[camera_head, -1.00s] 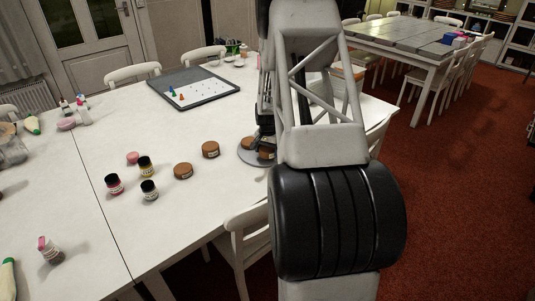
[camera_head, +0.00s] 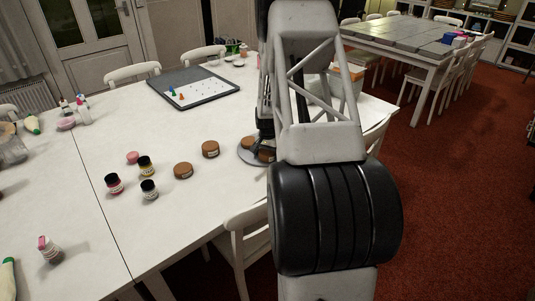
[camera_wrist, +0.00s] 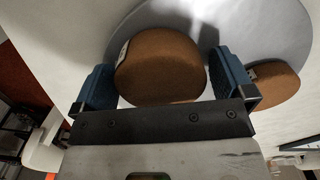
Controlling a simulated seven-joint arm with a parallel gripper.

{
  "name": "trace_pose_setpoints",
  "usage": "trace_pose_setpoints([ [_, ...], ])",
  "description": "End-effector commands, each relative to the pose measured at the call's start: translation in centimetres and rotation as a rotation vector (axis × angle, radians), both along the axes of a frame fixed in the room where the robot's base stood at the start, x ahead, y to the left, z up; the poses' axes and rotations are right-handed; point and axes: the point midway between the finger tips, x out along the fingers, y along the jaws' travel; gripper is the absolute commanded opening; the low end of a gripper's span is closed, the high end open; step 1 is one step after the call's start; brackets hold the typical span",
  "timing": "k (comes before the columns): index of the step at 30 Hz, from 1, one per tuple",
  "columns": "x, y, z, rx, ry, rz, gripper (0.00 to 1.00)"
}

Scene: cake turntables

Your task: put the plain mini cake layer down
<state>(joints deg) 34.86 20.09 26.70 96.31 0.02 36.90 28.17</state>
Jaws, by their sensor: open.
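A round brown mini cake layer (camera_wrist: 160,68) with a small pale label on its side sits on a grey turntable (camera_wrist: 285,25) in the wrist view. My gripper (camera_wrist: 163,82) is open, with one blue finger on each side of this layer. A narrow gap shows beside the right finger; I cannot tell whether the left one touches. A second brown layer (camera_wrist: 275,86) is on the turntable just right of the right finger. In the head view, my arm partly hides the turntable (camera_head: 243,155) and its layers (camera_head: 247,142).
Two more brown layers (camera_head: 183,170) (camera_head: 210,149) lie on the white table left of the turntable. Several small jars (camera_head: 149,190) and a pink round item (camera_head: 133,158) stand further left. A grey board (camera_head: 205,101) lies behind. Open table shows in front of the layers.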

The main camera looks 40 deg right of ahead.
Motion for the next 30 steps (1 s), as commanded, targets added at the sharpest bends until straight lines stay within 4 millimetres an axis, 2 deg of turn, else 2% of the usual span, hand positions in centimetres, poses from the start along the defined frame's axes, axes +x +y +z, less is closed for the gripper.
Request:
trace_pose_setpoints([
  [5, 0.0, 0.0, 0.5, 0.000, -0.001, 0.000, 1.00],
  [11, 0.0, 0.0, 2.3, -0.001, -0.002, 0.000, 1.00],
  [24, 0.0, 0.0, 9.0, -0.001, -0.002, 0.000, 1.00],
  [30, 0.0, 0.0, 11.3, 0.000, -0.001, 0.000, 1.00],
])
